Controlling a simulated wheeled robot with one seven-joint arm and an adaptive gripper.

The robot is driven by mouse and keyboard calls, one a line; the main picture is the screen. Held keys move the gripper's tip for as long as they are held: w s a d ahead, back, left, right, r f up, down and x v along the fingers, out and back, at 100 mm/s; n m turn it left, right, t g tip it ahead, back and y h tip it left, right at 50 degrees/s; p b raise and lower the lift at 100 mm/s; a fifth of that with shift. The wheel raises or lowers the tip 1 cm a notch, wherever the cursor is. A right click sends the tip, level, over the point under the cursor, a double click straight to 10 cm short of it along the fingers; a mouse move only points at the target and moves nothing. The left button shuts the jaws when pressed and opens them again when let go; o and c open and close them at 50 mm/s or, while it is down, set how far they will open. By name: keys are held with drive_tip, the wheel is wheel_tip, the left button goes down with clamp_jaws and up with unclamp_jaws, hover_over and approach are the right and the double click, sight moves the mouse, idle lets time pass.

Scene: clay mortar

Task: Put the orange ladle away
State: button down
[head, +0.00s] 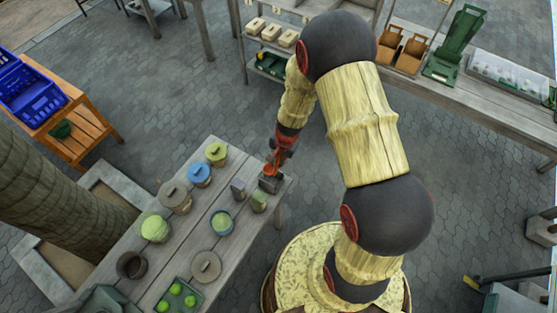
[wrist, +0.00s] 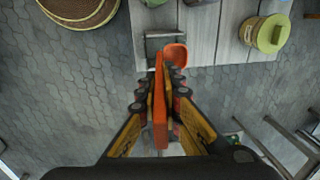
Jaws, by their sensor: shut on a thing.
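The orange ladle (wrist: 160,110) runs lengthwise between my fingers in the wrist view, its scoop end near the table's edge. In the head view a bit of the orange ladle (head: 269,171) shows just below my gripper (head: 281,150). My gripper (wrist: 162,95) is shut on the ladle's handle. A small grey holder (head: 271,185) stands at the table's right corner, just below the ladle; it also shows in the wrist view (wrist: 152,45). I cannot tell whether the ladle is inside the holder or only above it.
The grey plank table (head: 190,245) carries several lidded pots, a green-topped pot (head: 259,202), a blue-rimmed pot (head: 222,222) and a green tray (head: 179,296). A shelf bench (head: 480,95) stands at the back right. Paved floor between is free.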

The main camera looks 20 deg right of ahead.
wheel_tip(320, 180, down, 10)
drive_tip(key=b, duration=0.8)
idle(0.3)
drive_tip(key=c, duration=2)
unclamp_jaws()
drive_tip(key=shift+c, duration=0.2)
drive_tip(key=shift+o, duration=0.7)
drive_tip(key=shift+r, duration=0.1)
wheel_tip(320, 180, up, 12)
drive_tip(key=s+d, duration=0.1)
drive_tip(key=shift+s+f, duration=0.15)
drive_tip(key=shift+f, duration=0.05)
